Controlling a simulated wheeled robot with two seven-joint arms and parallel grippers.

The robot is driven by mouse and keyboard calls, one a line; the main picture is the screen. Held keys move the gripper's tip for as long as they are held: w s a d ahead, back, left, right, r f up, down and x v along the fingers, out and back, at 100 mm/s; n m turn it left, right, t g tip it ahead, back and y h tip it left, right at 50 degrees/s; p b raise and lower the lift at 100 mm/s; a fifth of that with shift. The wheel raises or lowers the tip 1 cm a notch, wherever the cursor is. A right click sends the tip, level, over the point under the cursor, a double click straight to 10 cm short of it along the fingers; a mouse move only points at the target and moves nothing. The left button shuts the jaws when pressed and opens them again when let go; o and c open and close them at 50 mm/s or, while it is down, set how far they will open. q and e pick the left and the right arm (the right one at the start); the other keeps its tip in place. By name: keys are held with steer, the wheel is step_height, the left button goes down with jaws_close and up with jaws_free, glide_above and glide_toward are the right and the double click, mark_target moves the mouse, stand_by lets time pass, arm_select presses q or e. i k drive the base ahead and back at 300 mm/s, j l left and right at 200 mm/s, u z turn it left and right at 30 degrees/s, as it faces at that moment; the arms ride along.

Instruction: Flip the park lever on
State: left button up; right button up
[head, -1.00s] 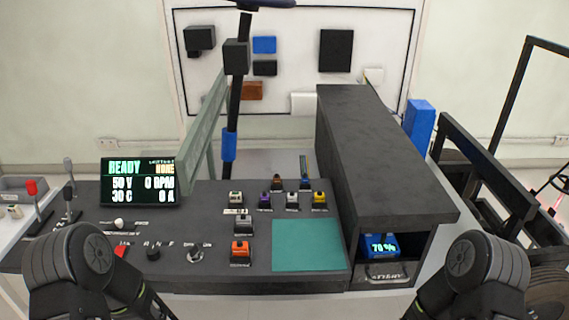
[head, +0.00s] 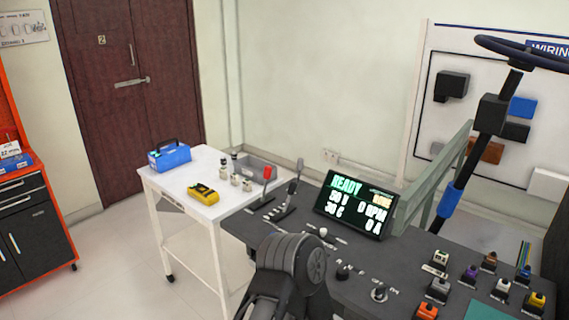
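Two levers stand at the left end of the dark console (head: 332,262) in the head view. One lever has a red knob (head: 269,173) on a thin shaft. The other lever, with a grey knob (head: 293,187), stands just to its right. Both lean a little to the right in the picture. Their labels are too small to read, so I cannot tell which is the park lever. A part of my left arm shows at the bottom centre, in front of the console. Neither of my grippers is in view.
A display (head: 352,206) reading READY stands right of the levers. A white cart (head: 180,182) with a blue toolbox (head: 169,155) and a yellow meter (head: 203,194) adjoins the console on the left. A steering wheel (head: 530,50) rises at the right. The floor at left is clear.

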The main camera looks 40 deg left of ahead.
mark_target(268, 172)
steer(key=u, duration=1.5)
steer(key=j+z, duration=0.15)
steer(key=z, duration=0.25)
steer(key=i+j+z, duration=0.1)
steer(key=z, duration=0.25)
steer(key=j+z, duration=0.2)
steer(key=j, duration=0.55)
steer(key=j+z, duration=0.2)
steer(key=j, duration=0.6)
steer(key=k+j+z, duration=0.1)
steer(key=j+z, duration=0.15)
steer(key=j, duration=0.5)
